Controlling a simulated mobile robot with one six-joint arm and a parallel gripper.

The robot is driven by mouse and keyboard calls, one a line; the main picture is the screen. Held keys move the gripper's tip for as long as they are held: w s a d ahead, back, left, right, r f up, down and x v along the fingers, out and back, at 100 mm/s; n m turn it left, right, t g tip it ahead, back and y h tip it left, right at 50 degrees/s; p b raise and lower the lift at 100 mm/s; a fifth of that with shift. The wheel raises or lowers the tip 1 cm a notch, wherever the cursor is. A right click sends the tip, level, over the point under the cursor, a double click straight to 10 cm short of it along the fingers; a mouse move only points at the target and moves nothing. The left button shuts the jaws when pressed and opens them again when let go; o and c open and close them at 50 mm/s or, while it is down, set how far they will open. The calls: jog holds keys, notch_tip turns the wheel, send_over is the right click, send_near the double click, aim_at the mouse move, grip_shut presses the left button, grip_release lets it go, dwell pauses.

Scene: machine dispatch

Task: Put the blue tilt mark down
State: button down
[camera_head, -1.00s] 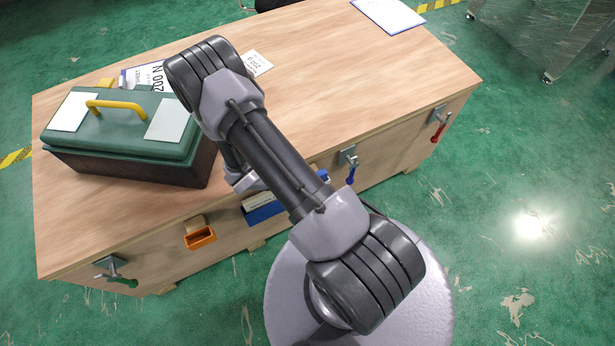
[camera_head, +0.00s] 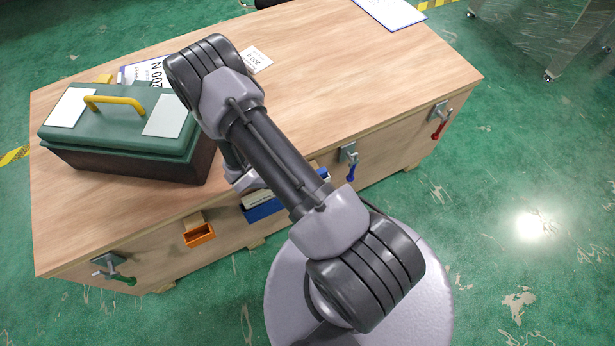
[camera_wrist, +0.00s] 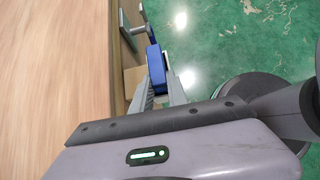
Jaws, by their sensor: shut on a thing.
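My gripper (camera_wrist: 160,82) is low in the wrist view, its two grey fingers pointing up beside the wooden crate's side. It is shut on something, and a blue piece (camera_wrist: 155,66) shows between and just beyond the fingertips. I take this for the blue tilt mark, but I cannot clearly separate it from the blue tray on the crate side. In the head view the blue tray (camera_head: 264,211) hangs on the crate front with pale cards in it.
The wooden crate (camera_head: 330,100) carries a green case (camera_head: 120,135) with a yellow handle at left and papers at the back. An orange tray (camera_head: 199,235) and clamps with green, blue (camera_head: 351,173) and red (camera_head: 438,130) handles are on its front.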

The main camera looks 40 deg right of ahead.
jog(key=shift+s+a+f+b, duration=0.2)
jog(key=shift+f+b, duration=0.1)
jog(key=shift+f, duration=0.3)
jog(key=c, duration=1.2)
grip_release()
jog(key=shift+c, duration=0.2)
jog(key=shift+w+a+r+p, duration=0.1)
jog(key=shift+a+r+p, duration=0.05)
jog(key=shift+r+p, duration=0.2)
jog(key=p+v, duration=0.6)
jog(key=v, duration=1.1)
notch_tip(320, 180, up, 13)
jog(key=w+a+m+y, duration=0.1)
jog(key=w+m+y, duration=0.1)
jog(key=m, duration=0.4)
jog(key=s+a+r+m+t+y, duration=0.2)
jog(key=s+r+m+y, duration=0.1)
jog(key=r, duration=0.5)
jog(key=s+a+r+m+t+y, duration=0.3)
jog(key=s+r+m, duration=0.2)
jog(key=r, duration=0.3)
jog(key=s+a+r+m+t+y, duration=0.2)
jog(key=s+r+m, duration=0.2)
jog(key=r, duration=0.4)
jog(key=shift+s+a+r+m+t+y, duration=0.25)
jog(key=shift+m+t+y, duration=0.15)
jog(key=shift+m, duration=0.4)
